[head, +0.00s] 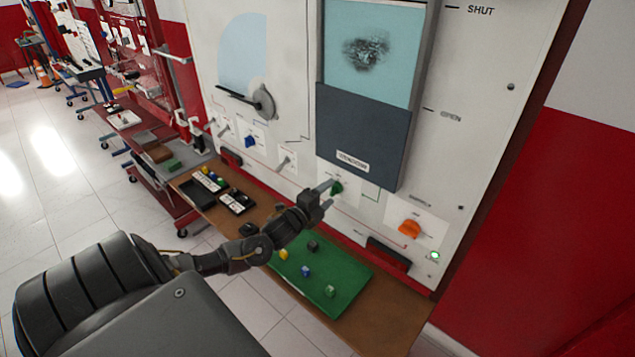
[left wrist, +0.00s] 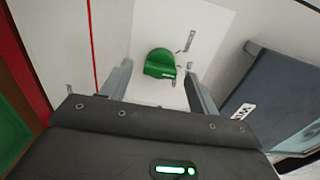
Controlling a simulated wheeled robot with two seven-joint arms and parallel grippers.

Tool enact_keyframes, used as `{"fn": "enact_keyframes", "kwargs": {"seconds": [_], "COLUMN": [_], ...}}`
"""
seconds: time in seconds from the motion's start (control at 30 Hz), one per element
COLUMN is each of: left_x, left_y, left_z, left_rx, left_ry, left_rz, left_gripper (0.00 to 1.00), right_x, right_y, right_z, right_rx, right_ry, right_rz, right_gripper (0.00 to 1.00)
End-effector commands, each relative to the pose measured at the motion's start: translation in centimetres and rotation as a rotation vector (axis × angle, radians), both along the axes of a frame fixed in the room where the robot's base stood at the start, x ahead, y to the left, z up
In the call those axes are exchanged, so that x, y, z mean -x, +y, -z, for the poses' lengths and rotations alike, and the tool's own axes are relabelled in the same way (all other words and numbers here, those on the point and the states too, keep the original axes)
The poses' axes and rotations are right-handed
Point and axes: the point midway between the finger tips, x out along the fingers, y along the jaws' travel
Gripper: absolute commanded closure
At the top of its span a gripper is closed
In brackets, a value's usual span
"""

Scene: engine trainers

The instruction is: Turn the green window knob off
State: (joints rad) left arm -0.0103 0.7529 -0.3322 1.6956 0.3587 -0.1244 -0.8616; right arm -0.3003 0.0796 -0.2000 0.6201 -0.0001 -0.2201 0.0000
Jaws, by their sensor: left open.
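The green window knob (head: 337,188) is on the white panel, just below the dark window pane (head: 362,135) labelled WINDOW. In the left wrist view the green knob (left wrist: 160,64) sits on a white plate, between and beyond my two fingers. My left gripper (head: 326,194) is open at the knob, with its fingers pointing at the panel. In the left wrist view the left gripper (left wrist: 158,88) has a finger on each side of the knob, with gaps visible. Whether a finger touches the knob cannot be told. My right gripper is not in view.
An orange knob (head: 410,229) is to the right on the panel, and a blue knob (head: 250,141) to the left. A wooden shelf below holds a green mat (head: 345,292) with several small blocks and black trays (head: 238,201). A green light (head: 435,255) is lit at lower right.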

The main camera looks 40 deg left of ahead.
Motion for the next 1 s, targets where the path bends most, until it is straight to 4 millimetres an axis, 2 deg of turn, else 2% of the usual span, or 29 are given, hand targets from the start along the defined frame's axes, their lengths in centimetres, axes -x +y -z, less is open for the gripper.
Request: {"fn": "enact_keyframes", "kwargs": {"seconds": [0.3,0.5,0.7,1.0], "left_x": [6.1,8.8,9.9,9.9], "left_y": [-0.2,-0.2,-0.3,-0.3], "left_z": [0.5,0.3,0.1,0.0], "left_rx": [0.000,0.000,0.001,0.000], "left_ry": [0.005,0.002,0.001,0.000], "left_rz": [0.002,0.001,0.001,0.000], "left_gripper": [0.39,0.39,0.39,0.39], "right_x": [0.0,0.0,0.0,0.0], "right_y": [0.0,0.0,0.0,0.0], "right_z": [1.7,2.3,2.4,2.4], "right_rx": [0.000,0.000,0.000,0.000], "right_ry": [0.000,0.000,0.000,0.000], "right_rz": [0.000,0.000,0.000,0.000], "right_gripper": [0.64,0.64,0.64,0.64]}}
